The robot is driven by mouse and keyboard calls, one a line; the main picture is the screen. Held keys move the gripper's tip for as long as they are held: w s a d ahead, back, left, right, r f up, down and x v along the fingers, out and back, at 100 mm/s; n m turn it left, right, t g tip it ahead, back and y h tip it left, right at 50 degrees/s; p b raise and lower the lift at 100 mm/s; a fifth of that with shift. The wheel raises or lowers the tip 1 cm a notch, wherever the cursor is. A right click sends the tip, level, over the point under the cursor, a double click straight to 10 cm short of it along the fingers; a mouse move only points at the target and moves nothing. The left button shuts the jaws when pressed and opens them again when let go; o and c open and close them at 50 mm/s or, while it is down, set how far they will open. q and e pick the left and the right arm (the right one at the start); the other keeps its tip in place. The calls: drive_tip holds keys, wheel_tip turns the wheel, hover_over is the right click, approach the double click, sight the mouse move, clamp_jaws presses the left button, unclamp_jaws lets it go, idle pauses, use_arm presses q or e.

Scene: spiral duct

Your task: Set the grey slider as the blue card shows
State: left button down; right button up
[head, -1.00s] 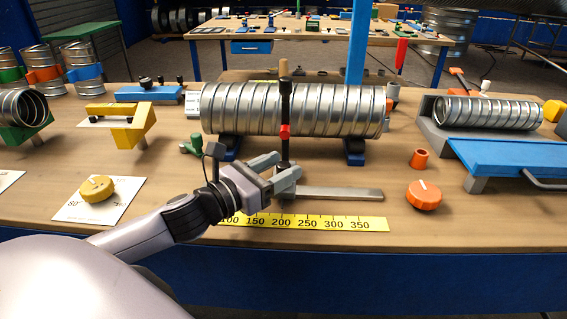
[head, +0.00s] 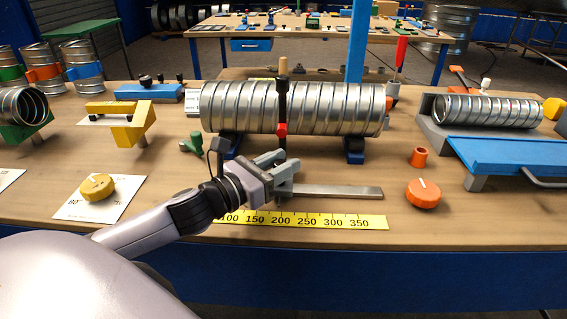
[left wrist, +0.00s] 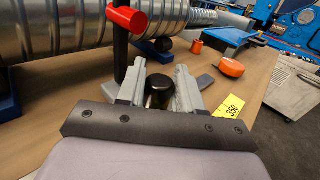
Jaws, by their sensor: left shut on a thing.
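My left gripper (head: 280,168) is low over the bench, in front of the ribbed silver duct. It is shut on the slider's black knob (left wrist: 160,90), which sits between the grey fingers in the left wrist view. The grey slider (head: 283,190) is mostly hidden by the gripper; it rides on a flat metal rail (head: 335,192) running right. A black upright with a red collar (head: 281,130) rises at the slider, before the duct (head: 340,108). A yellow scale (head: 305,221) lies in front; the upright stands near 200. I cannot make out a blue card. My right gripper is not in view.
An orange knob (head: 423,194) and an orange cup (head: 420,157) stand right of the rail. A yellow dial (head: 97,187) on a white card lies at left. A blue tray (head: 505,157) is at right. A green piece (head: 192,144) stands behind my wrist.

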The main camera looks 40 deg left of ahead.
use_arm(q)
drive_tip(key=shift+s+a, duration=0.6)
drive_tip(key=shift+a, duration=0.4)
drive_tip(key=shift+s+a, duration=0.6)
drive_tip(key=shift+a, duration=0.35)
drive_tip(key=c, duration=0.8)
unclamp_jaws()
drive_tip(key=shift+c, duration=0.2)
drive_tip(key=shift+s, duration=0.15)
drive_tip(key=shift+s+a, duration=0.1)
drive_tip(key=shift+s, duration=0.35)
drive_tip(key=shift+v, duration=3)
